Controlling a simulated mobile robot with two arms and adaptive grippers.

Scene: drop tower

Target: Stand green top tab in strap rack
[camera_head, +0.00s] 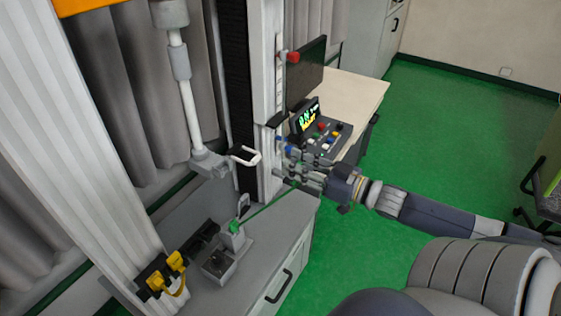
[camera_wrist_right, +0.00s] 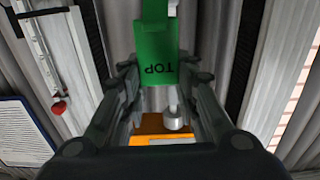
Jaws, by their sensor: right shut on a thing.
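My right gripper (camera_head: 285,172) is beside the tower column, above the edge of the grey cabinet. In the wrist view, the green tab (camera_wrist_right: 158,68), printed TOP upside down, is between the fingers of my right gripper (camera_wrist_right: 155,85), which is shut on it. A thin green strap (camera_head: 268,205) runs from this gripper down left to a green piece (camera_head: 235,226) at a small grey block. A black holder with yellow straps (camera_head: 174,262) stands at the cabinet's left; I cannot tell which fixture is the strap rack. My left gripper is not in view.
The grey cabinet top (camera_head: 262,245) is partly clear. A small grey open box (camera_head: 218,264) sits on it. A white hook (camera_head: 246,156) juts out near the gripper. Behind is a control box with coloured buttons (camera_head: 325,137) on a pale table (camera_head: 358,95).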

